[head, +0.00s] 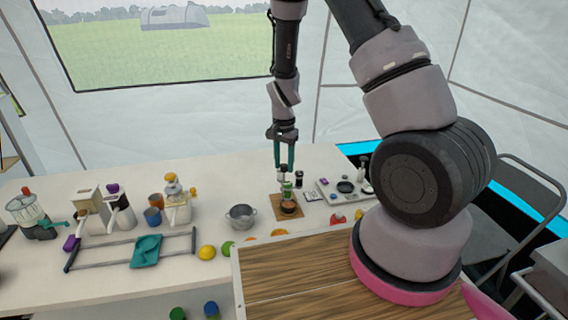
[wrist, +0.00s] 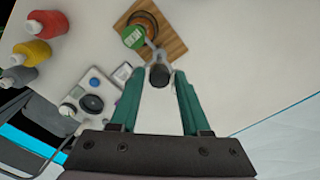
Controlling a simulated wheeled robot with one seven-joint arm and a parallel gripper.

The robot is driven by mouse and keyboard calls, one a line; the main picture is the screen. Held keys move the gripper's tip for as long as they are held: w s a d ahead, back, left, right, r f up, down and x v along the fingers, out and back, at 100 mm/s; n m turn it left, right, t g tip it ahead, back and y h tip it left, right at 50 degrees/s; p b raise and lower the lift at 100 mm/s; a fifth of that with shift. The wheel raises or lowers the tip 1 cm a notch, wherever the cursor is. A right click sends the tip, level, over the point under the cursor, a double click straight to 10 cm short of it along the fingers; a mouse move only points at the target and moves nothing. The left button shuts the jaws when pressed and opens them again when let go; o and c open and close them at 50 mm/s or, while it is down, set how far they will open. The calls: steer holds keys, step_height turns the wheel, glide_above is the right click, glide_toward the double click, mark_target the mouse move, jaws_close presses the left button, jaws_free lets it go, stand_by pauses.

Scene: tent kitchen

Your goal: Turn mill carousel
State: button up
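The mill carousel (head: 287,206) stands on a small wooden board on the white counter in the head view. In the wrist view it shows as a round dark ring (wrist: 148,22) with a green-topped mill (wrist: 133,37) at one side and a pale arm leading to a dark round top (wrist: 159,75). My gripper (head: 284,168) points down above the carousel. In the wrist view my gripper (wrist: 161,78) has its two teal fingers apart, with the dark top between the tips and narrow gaps beside it. I cannot tell whether a finger touches it.
The wooden board (wrist: 174,42) lies under the carousel. A grey device with a dark dial (wrist: 92,103) is close by. Red (wrist: 45,25) and yellow (wrist: 32,53) bottles stand farther left. A metal pot (head: 241,216) is left of the carousel in the head view.

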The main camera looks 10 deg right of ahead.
steer(key=shift+o, duration=0.3)
step_height(320, 180, up, 11)
stand_by(0.5)
steer(key=shift+f, duration=0.1)
steer(key=s+d+r+n+t+y, duration=0.15)
steer(key=s+r, duration=0.25)
steer(key=r, duration=0.5)
steer(key=s+d+r+n+t+y, duration=0.1)
steer(key=s+d+r+t, duration=0.15)
steer(key=r, duration=0.65)
steer(key=s+d+r+n+t, duration=0.1)
steer(key=s+r, duration=0.4)
steer(key=s, duration=0.2)
steer(key=s+r+n+t, duration=0.1)
steer(key=s+r+t, duration=0.1)
steer(key=s+r, duration=0.3)
steer(key=s, duration=0.3)
steer(key=shift+d, duration=0.4)
steer(key=shift+h, duration=0.25)
